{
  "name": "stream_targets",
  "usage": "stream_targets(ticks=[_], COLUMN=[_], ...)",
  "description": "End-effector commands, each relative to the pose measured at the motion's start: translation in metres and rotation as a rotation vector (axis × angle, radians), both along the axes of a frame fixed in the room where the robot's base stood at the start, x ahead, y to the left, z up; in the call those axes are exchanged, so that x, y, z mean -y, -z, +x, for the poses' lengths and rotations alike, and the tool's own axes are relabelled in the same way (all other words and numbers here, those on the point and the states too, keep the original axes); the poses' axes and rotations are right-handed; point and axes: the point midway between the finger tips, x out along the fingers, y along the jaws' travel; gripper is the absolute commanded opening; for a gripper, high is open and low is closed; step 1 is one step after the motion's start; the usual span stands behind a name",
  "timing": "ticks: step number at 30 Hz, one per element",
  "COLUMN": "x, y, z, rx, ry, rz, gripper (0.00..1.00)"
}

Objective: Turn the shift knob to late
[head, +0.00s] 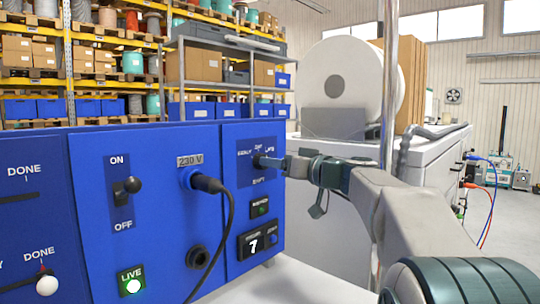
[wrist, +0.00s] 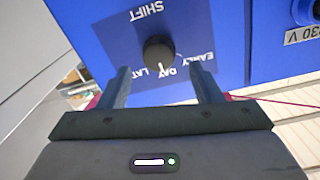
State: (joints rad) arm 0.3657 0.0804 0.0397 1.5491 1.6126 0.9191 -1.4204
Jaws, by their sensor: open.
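The shift knob (wrist: 158,52) is a round dark knob with a white pointer, on a dark blue plate marked SHIFT, EARLY, DAY and LATE. The wrist view shows it upside down; the pointer is near DAY, on the side towards LATE, and its exact setting is hard to tell. My gripper (wrist: 163,80) is open and empty, its two fingers apart on either side of the knob's line. In the head view my gripper (head: 277,163) is right in front of the knob (head: 258,160) and partly covers its plate. I cannot tell whether the fingers touch it.
The blue panel also holds an ON/OFF switch (head: 127,186), a 230 V plug (head: 203,182) with a hanging black cable, a lit LIVE lamp (head: 132,285) and a display reading 7 (head: 253,243). A grey machine (head: 345,160) with a large white reel stands behind my arm.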

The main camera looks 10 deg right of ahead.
Motion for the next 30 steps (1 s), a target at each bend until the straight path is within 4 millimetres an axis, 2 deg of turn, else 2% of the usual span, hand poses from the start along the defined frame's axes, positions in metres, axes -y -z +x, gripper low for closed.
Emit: stream_targets(ticks=[6,18,20,23,24,30], x=[-0.015,-0.019,-0.019,-0.019,-0.019,-0.019], y=[-0.001,0.0,0.0,0.0,0.0,0.001], z=[0.025,0.031,0.031,0.031,0.031,0.031], rx=[-0.002,0.0,0.0,0.0,0.0,-0.004], ry=[0.002,0.003,0.003,0.003,0.003,0.003], rz=[0.0,0.0,0.0,0.0,0.0,0.005], gripper=[0.58,0.58,0.44,0.17,0.14,0.14])
